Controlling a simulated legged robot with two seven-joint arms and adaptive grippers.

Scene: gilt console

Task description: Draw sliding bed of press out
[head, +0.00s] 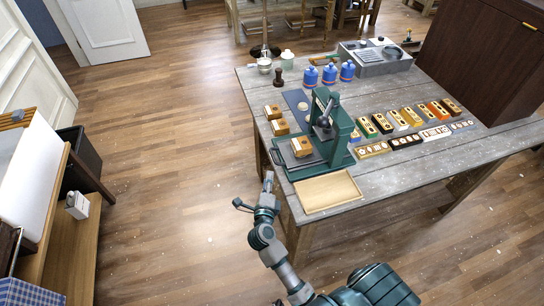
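A dark green press (341,136) stands on the near left part of the grey table. Its flat bed (287,157) lies low at the press's left side, with a wooden block (301,147) on it.
A wooden tray (328,191) lies at the table's near corner, in front of the press. Two wooden blocks (280,127) sit left of the press. Blue jars (329,74) and rows of coloured blocks (411,115) stand beyond and right. The floor left of the table (180,180) is clear.

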